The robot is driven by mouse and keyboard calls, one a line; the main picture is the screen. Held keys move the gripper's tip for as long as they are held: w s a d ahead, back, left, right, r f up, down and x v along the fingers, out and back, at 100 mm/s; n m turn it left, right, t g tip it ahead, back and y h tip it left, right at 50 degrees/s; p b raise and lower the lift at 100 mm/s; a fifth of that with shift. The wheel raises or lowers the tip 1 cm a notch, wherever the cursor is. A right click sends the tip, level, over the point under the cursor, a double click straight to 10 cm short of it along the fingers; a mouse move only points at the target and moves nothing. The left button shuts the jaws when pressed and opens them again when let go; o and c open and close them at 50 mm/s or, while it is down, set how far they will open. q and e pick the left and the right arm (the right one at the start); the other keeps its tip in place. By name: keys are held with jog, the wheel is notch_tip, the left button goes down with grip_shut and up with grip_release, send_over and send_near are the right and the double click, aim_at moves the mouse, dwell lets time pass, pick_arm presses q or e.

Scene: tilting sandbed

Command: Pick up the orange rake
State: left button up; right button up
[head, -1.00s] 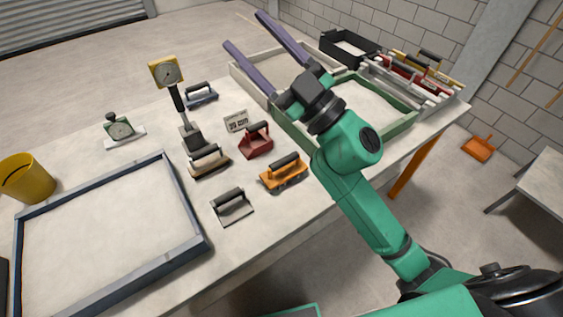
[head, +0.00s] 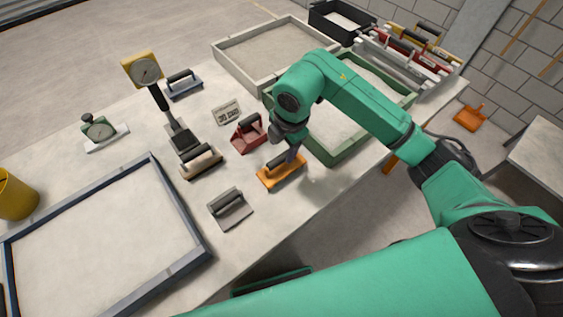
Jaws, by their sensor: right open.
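The orange rake (head: 270,181) lies on the table near its front edge, with a dark bar handle on top. My right gripper (head: 291,154) points down at it from above, at the handle. The gripper is open; one purple-grey finger shows and the other is mostly hidden. Part of the rake's handle is covered by the gripper, and I cannot tell whether the fingers touch it. My left gripper is not in view.
Close by stand a red tool (head: 244,140), a grey tool (head: 232,212) and a tan tool (head: 203,168). A green-framed tray (head: 345,152) is right behind the rake. A blue-grey framed tray (head: 183,199) lies at left. A dial gauge (head: 143,70) stands upright.

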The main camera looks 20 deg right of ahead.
notch_tip(320, 180, down, 5)
jog(key=shift+w+a+f+p, duration=0.1)
jog(key=shift+a+f+p, duration=0.1)
jog(key=shift+p, duration=0.9)
jog(key=shift+w+f, duration=0.1)
jog(key=shift+f, duration=0.35)
grip_shut()
jog(key=shift+r, duration=0.1)
notch_tip(320, 180, up, 14)
jog(key=f+b, duration=0.1)
jog(key=b, duration=0.2)
notch_tip(320, 180, up, 7)
send_over(281, 158)
jog(key=shift+w+p, duration=0.15)
jog(key=shift+p, duration=0.2)
